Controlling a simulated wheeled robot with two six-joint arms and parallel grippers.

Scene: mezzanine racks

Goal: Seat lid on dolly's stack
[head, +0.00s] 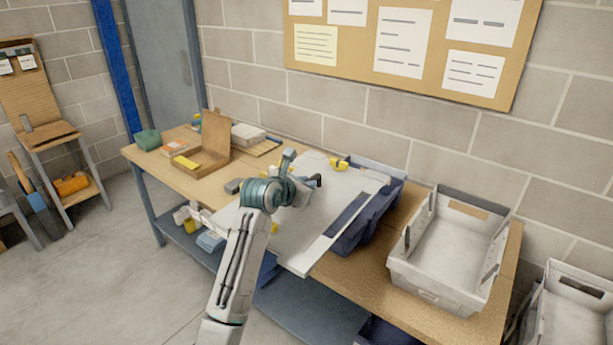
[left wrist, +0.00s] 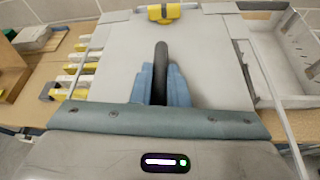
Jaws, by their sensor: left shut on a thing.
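The lid is a wide light grey panel (head: 292,238) with a yellow latch (head: 340,163) at its far edge. My left gripper (head: 308,184) is over the lid's upper face. In the left wrist view its blue fingers (left wrist: 160,88) are closed on a black handle (left wrist: 161,62) in the middle of the lid (left wrist: 115,50). The lid spans the bench and sticks out past its front edge, partly over a dark blue crate (head: 362,238). I cannot tell whether it touches the crate. No dolly is clearly seen. My right gripper is out of view.
An empty grey tote (head: 435,285) stands on the bench (head: 375,285) to the right. Another grey tote (head: 570,325) is lower, at the right edge. An open cardboard box (head: 213,150) and small goods sit at the bench's left. Clear floor (head: 120,265) lies at left.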

